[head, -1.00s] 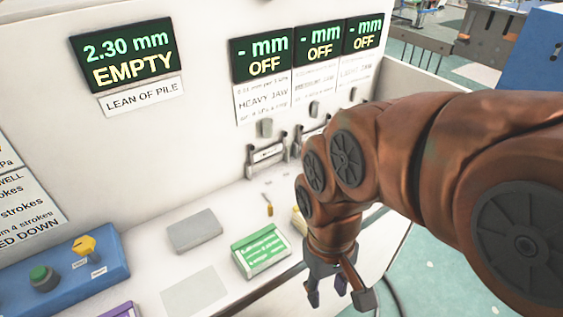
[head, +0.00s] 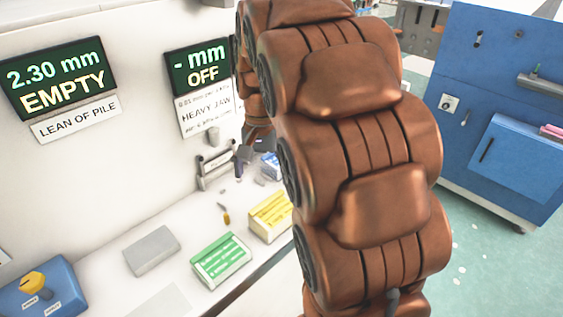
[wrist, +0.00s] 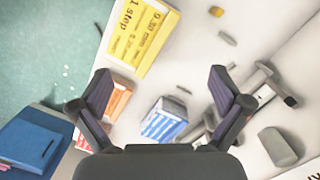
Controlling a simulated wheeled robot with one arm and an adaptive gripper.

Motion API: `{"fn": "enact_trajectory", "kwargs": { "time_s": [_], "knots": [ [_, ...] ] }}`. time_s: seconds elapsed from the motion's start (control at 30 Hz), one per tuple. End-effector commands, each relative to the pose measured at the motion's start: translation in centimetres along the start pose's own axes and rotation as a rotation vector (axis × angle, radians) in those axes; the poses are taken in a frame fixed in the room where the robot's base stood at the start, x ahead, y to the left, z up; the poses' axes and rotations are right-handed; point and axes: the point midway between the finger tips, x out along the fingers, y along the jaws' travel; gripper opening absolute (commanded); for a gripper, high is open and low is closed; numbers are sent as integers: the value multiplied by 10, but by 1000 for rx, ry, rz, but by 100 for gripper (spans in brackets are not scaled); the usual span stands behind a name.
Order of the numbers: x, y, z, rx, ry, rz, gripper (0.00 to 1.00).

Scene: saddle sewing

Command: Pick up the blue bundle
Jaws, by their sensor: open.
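The blue bundle (wrist: 165,120), blue with white stripes, lies on the pale worktop. In the wrist view it sits between my open gripper fingers (wrist: 160,82), apart from both. In the head view the blue bundle (head: 270,165) shows only in part beside my arm. My gripper (head: 243,160) is mostly hidden there and appears just left of the bundle. The gripper is empty, and its exact height over the bundle is hard to tell.
An orange bundle (wrist: 118,98) lies close left of the blue one in the wrist view. A yellow bundle (head: 270,217), a green bundle (head: 220,260) and a grey plate (head: 152,250) lie nearer. A metal jaw fixture (head: 215,168) stands against the panel.

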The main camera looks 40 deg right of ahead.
Motion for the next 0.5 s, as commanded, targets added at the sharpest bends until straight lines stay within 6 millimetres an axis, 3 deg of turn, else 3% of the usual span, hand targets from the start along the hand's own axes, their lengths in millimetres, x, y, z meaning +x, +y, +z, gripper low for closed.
{"fn": "enact_trajectory", "kwargs": {
  "time_s": [0.1, 0.5],
  "knots": [
    [-4, -2, -40, 117, -3, -13, 100],
    [-3, 6, -158, 453, -17, -71, 100]
  ]
}}
